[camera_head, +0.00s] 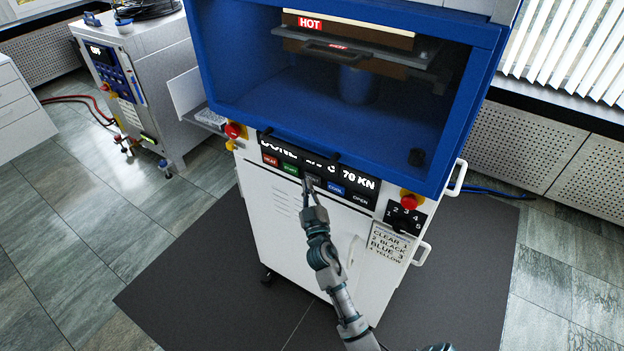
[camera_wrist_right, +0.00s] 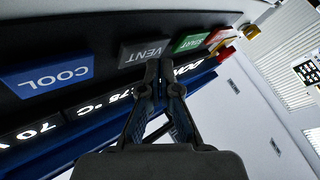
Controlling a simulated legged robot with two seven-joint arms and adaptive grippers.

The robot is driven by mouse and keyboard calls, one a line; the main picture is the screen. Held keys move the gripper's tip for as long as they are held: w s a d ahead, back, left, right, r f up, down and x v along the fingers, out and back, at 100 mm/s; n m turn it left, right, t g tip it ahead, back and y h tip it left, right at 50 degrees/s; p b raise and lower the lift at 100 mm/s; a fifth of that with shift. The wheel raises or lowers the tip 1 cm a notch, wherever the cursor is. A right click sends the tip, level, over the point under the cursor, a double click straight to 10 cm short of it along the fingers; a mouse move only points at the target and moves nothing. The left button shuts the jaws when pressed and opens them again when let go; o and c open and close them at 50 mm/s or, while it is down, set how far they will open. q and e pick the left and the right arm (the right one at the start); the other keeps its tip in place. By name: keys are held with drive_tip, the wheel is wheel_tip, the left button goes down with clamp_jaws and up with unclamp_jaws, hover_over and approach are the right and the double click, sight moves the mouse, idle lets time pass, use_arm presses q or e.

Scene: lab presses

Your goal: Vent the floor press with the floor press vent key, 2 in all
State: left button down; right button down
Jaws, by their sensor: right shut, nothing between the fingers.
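The floor press (camera_head: 285,215) is a white cabinet with a blue-framed chamber on top. In the head view my gripper mostly covers this key. My right gripper (camera_head: 309,184) is shut and empty, its fingertips at the key row. In the wrist view the fingertips (camera_wrist_right: 154,72) overlap the edge of the VENT key; I cannot tell whether they touch it. The display (camera_head: 345,180) above the keys reads DONE and 70 KN. My left gripper is not in view.
Red stop buttons (camera_head: 234,130) (camera_head: 408,201) flank the panel. The blue frame (camera_head: 330,135) overhangs above. A smaller machine (camera_head: 135,85) stands left.

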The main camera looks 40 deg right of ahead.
drive_tip(key=shift+w+d, duration=0.2)
drive_tip(key=shift+d, duration=0.35)
idle(0.7)
drive_tip(key=shift+a, duration=0.15)
drive_tip(key=shift+s+a, duration=0.35)
drive_tip(key=shift+a, duration=0.3)
drive_tip(key=shift+s+a+b, duration=0.15)
drive_tip(key=shift+s+a, duration=0.15)
drive_tip(key=shift+a, duration=0.45)
drive_tip(key=shift+s+a+b, duration=0.1)
drive_tip(key=shift+s+a, duration=0.25)
drive_tip(key=shift+a, duration=0.45)
drive_tip(key=shift+s+a+b, duration=0.15)
drive_tip(key=shift+s+a, duration=0.15)
drive_tip(key=shift+a, duration=0.45)
